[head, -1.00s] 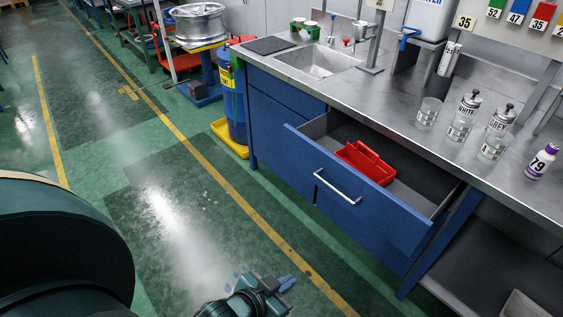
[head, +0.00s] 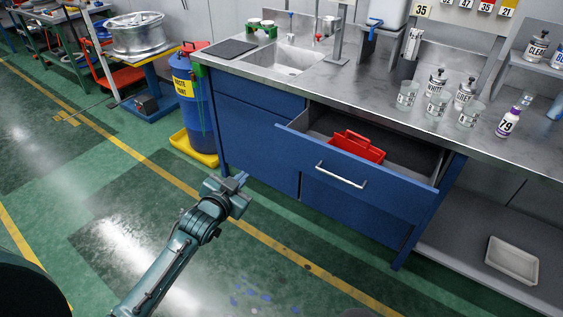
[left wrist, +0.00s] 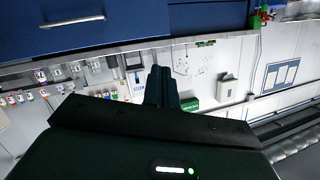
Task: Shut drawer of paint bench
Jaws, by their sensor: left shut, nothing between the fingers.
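The blue drawer (head: 390,190) of the paint bench stands open, pulled out from under the steel worktop (head: 340,95). Its silver bar handle (head: 341,175) is on the front panel. A red tray (head: 357,147) lies inside the drawer. My left gripper (head: 238,190) is shut and empty, in front of the bench and to the left of the drawer, apart from it. In the left wrist view the shut fingers (left wrist: 160,85) show, with a blue front and its handle (left wrist: 72,22) upper left. My right gripper is not in view.
A blue waste drum (head: 192,95) stands in a yellow tray (head: 190,147) left of the bench.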

